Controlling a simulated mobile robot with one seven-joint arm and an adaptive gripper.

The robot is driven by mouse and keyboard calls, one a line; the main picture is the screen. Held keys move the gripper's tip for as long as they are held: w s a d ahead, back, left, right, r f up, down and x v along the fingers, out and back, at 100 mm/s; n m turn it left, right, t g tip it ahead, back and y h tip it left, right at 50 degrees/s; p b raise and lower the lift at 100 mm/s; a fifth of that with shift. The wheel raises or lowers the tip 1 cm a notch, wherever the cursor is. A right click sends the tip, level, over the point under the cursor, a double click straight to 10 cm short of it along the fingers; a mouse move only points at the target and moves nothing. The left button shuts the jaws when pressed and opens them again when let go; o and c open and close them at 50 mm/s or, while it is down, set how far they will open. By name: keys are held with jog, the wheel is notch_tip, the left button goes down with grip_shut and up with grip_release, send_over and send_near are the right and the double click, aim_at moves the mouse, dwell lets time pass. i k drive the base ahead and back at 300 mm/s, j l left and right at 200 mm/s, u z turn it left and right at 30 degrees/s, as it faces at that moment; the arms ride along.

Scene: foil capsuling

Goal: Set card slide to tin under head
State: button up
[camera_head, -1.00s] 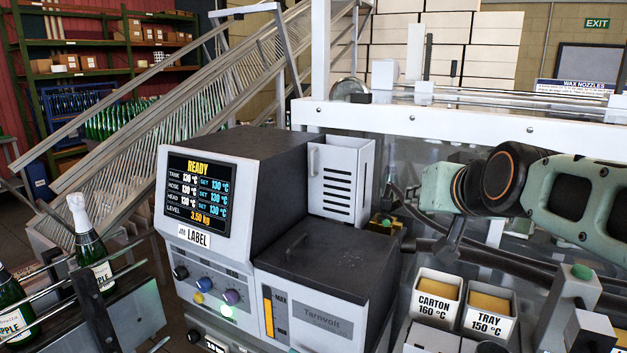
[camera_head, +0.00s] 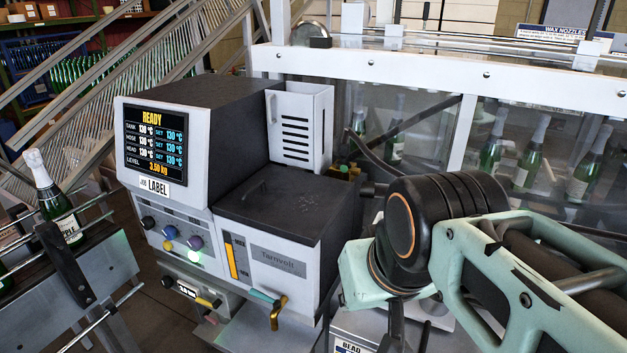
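The grey melt unit (camera_head: 183,150) stands at centre left, its screen (camera_head: 155,143) reading READY with 130 °C values. A white tag (camera_head: 155,187) under the screen reads JOB LABEL. A brass tap (camera_head: 278,313) with a teal handle sticks out low on the unit's front. I cannot pick out a card slide or a tin with certainty. My arm comes in from the right, with its wrist right of the unit. A dark, finger-like part of my gripper (camera_head: 395,328) shows below the wrist near the bottom edge. Whether it is open or shut is unclear.
A box labelled BEAD (camera_head: 352,346) is partly cut off at the bottom. A glazed white frame (camera_head: 400,66) with bottles behind stands at the back right. A bottle (camera_head: 52,203) stands among rails at the left. A dark hose runs behind my wrist.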

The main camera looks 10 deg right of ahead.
aim_at(413, 310)
jog(key=z, duration=0.8)
